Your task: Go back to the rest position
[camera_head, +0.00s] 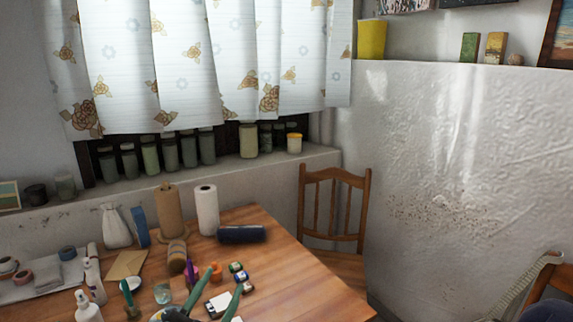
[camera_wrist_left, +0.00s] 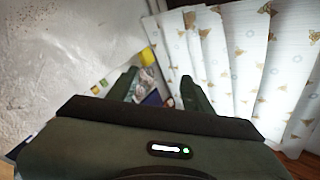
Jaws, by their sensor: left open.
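My left gripper (camera_head: 224,277) shows at the bottom of the head view, over the wooden table (camera_head: 293,272). Its two dark green fingers are apart, with small items on the table visible around and behind them. In the left wrist view the gripper (camera_wrist_left: 160,84) is also open, with its fingers pointing away toward the wall and curtain. Nothing is held between them; a yellow pot (camera_wrist_left: 147,57) shows far behind the gap. My right gripper is not in view.
The table bears a brown paper roll (camera_head: 168,210), a white roll (camera_head: 207,210), a dark blue roll (camera_head: 242,234), bottles and small jars. A wooden chair (camera_head: 333,176) stands behind its right side. Several jars line the sill under the curtain (camera_head: 200,60). The table's right side is clear.

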